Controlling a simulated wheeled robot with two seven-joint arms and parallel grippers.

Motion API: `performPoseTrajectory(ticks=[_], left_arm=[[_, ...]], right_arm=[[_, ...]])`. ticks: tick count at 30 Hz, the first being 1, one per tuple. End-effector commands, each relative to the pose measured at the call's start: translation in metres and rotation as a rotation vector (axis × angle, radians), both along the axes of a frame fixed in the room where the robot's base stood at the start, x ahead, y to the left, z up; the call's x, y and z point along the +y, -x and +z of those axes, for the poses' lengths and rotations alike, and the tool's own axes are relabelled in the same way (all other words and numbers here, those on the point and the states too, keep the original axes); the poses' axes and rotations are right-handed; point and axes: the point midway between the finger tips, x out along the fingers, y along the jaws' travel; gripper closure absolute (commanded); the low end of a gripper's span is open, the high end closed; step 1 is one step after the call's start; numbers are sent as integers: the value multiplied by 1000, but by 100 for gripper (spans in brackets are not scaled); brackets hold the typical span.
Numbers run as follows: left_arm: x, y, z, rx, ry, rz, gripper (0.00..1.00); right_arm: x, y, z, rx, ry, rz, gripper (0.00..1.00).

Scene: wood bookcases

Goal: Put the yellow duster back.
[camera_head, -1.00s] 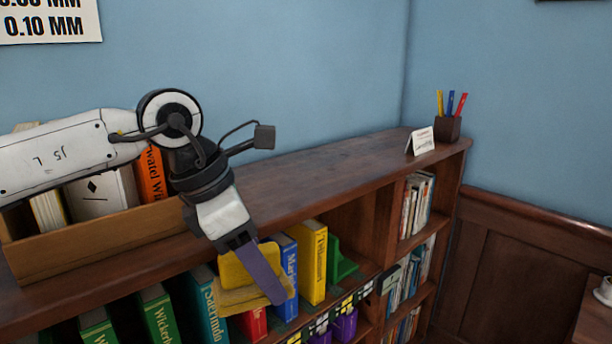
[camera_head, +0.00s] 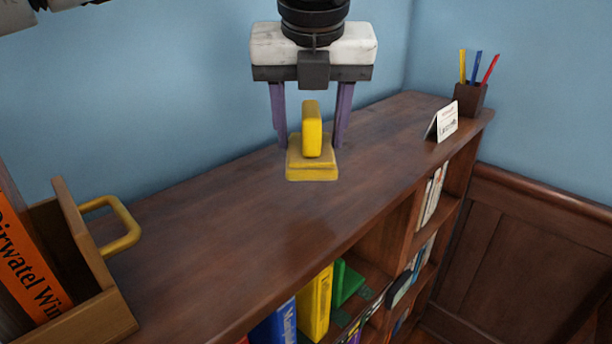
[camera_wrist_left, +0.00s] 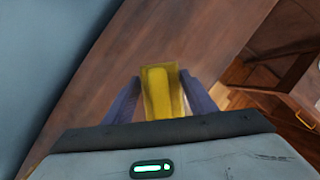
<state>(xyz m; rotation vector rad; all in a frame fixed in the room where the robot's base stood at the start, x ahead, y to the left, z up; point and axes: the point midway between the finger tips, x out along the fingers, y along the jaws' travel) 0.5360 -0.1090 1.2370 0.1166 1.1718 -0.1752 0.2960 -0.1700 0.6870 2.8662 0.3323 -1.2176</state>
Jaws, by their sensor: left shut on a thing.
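The yellow duster (camera_head: 312,172), a flat pad with an upright block-like grip, is over the bookcase top (camera_head: 230,210) in the head view. My left gripper (camera_head: 311,140) points down at it, one purple finger on each side, and is shut on it. In the left wrist view the duster (camera_wrist_left: 161,92) sits between the two fingers. Whether its underside touches the wood or hangs just above it, I cannot tell.
A wooden box with a yellow handle (camera_head: 125,238) and an orange book (camera_head: 28,262) stands at the left. A white card (camera_head: 446,122) and a pen cup (camera_head: 470,99) stand at the far right end. The bookcase top between them is otherwise clear. Books fill shelves below.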

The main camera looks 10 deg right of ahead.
Motion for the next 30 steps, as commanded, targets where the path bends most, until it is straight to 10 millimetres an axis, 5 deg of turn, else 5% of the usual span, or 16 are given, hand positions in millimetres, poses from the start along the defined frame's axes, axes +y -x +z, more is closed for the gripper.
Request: performPoseTrajectory(ticks=[5, 16, 28, 29, 30], left_arm=[[1, 0, -34, 0, 1, 0, 70], [1, 0, -74, -1, 1, 0, 70], [1, 0, -78, 0, 2, -1, 70], [1, 0, -77, 0, 1, 0, 46], [1, 0, -76, 0, 1, 0, 39]], right_arm=[[1, 6, -14, 14, 1, 2, 0], [1, 1, -42, 4, -1, 2, 0], [1, -3, -42, -6, -1, 2, 0], [1, -3, -41, -6, -1, 2, 0], [1, -2, -40, -5, -1, 2, 0]])
